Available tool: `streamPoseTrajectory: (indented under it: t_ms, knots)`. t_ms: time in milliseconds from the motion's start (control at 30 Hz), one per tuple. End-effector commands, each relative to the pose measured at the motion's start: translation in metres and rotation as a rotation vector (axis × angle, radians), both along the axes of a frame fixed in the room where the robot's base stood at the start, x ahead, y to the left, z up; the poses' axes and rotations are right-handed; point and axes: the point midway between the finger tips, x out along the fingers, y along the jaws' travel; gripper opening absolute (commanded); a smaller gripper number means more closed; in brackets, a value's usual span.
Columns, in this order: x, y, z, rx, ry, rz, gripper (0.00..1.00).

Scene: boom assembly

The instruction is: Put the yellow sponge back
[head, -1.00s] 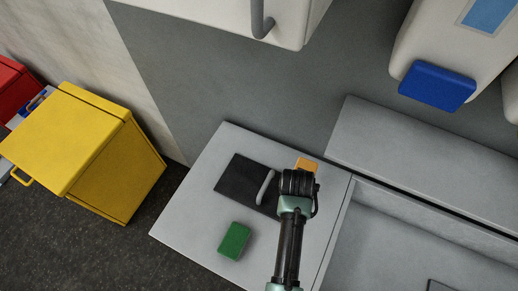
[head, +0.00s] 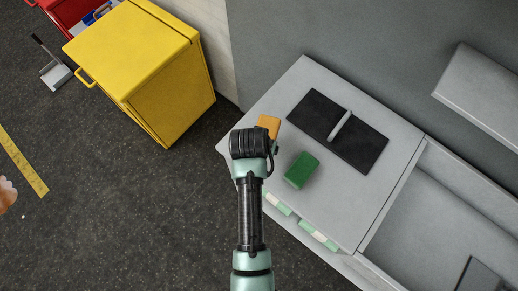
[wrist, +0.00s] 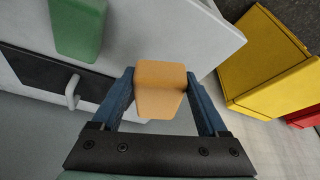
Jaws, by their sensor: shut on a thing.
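The yellow sponge (wrist: 160,88), orange-yellow and block-shaped, is between the two blue fingers of my gripper (wrist: 160,98) in the wrist view. The gripper is shut on it. In the head view the sponge (head: 268,125) shows just beyond the wrist, over the left corner of the grey counter (head: 305,80). The fingers are hidden there behind my wrist. I cannot tell the sponge's height above the counter.
A green sponge (head: 301,170) lies on the counter right of my wrist. A black mat (head: 325,125) with a grey handle lies behind it. A yellow bin (head: 150,75) stands left on the dark floor, a dustpan (head: 55,72) beyond. A sink basin (head: 440,215) is at right.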

Motion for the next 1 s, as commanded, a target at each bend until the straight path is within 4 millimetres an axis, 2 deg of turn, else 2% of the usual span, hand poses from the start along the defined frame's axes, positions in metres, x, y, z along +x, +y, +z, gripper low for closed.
streamPoseTrajectory:
  t_ms: [100, 267, 500, 967, 1000]
  knots:
    - [0.0, 0.0, -0.017, 0.0, 0.001, -0.001, 0.32]
    - [0.0, -0.001, -0.031, 0.0, 0.0, -0.002, 0.32]
    - [0.001, -0.001, -0.061, 0.0, 0.0, -0.001, 0.32]
    - [0.001, -0.001, -0.071, 0.0, -0.002, -0.002, 0.32]
    - [0.001, -0.001, -0.072, 0.0, -0.002, -0.002, 0.78]
